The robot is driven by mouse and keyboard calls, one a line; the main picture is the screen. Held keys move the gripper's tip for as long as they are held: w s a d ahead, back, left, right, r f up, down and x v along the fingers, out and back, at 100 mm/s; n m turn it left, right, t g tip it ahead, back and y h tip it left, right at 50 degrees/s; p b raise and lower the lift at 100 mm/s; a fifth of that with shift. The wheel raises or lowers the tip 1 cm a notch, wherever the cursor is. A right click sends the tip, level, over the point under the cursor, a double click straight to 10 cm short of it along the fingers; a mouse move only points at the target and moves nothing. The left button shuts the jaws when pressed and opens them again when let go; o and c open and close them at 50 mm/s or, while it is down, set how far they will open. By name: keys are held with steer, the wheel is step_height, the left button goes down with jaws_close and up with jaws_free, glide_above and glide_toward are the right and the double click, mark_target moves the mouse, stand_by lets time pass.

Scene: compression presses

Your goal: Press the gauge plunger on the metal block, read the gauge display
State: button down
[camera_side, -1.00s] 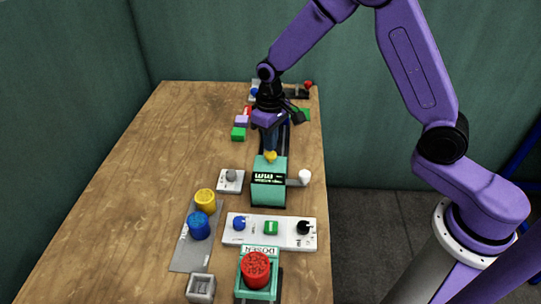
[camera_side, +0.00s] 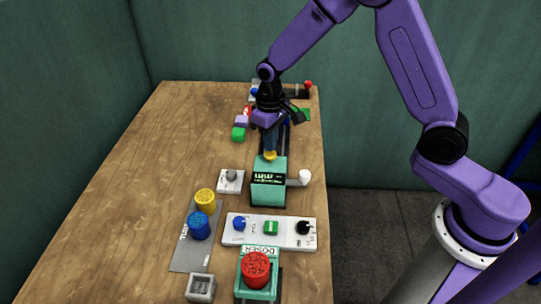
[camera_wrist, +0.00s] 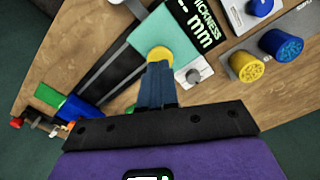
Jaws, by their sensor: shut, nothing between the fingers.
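The gauge is a teal block (camera_side: 268,192) with a black display (camera_side: 268,178) on its front. Its lettering includes "THICKNESS" and "mm" in the wrist view (camera_wrist: 200,28); a number is not legible. A yellow plunger (camera_side: 270,156) tops the gauge and shows at the fingertips in the wrist view (camera_wrist: 159,54). My gripper (camera_side: 270,149) is shut and empty, pointing down over the plunger. Its tips (camera_wrist: 160,68) look to be at the plunger's top; contact is hard to tell. I cannot make out a metal block under the plunger.
A white lever knob (camera_side: 304,176) sticks out right of the gauge, and a grey-knobbed box (camera_side: 230,181) stands left. In front are a white control panel (camera_side: 270,232), yellow (camera_side: 205,199) and blue (camera_side: 199,226) cylinders, and a red-topped doser (camera_side: 256,270). The left table is clear.

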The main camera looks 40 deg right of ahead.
mark_target(271, 154)
steer(key=shift+f, duration=1.25)
stand_by(1.3)
steer(key=shift+r, duration=3.55)
steer(key=shift+s+r, duration=0.1)
steer(key=s+d+r+n, duration=0.2)
steer(key=s+n, duration=0.1)
steer(key=s, duration=0.7)
steer(key=s+d+r+n, duration=0.2)
steer(key=s+n, duration=0.1)
steer(key=s, duration=0.7)
steer(key=s+d+r+n, duration=0.2)
steer(key=s+n, duration=0.1)
steer(key=s, duration=0.8)
steer(key=shift+d+r+n, duration=0.2)
steer(key=shift+r+n, duration=0.1)
steer(key=shift+r, duration=0.05)
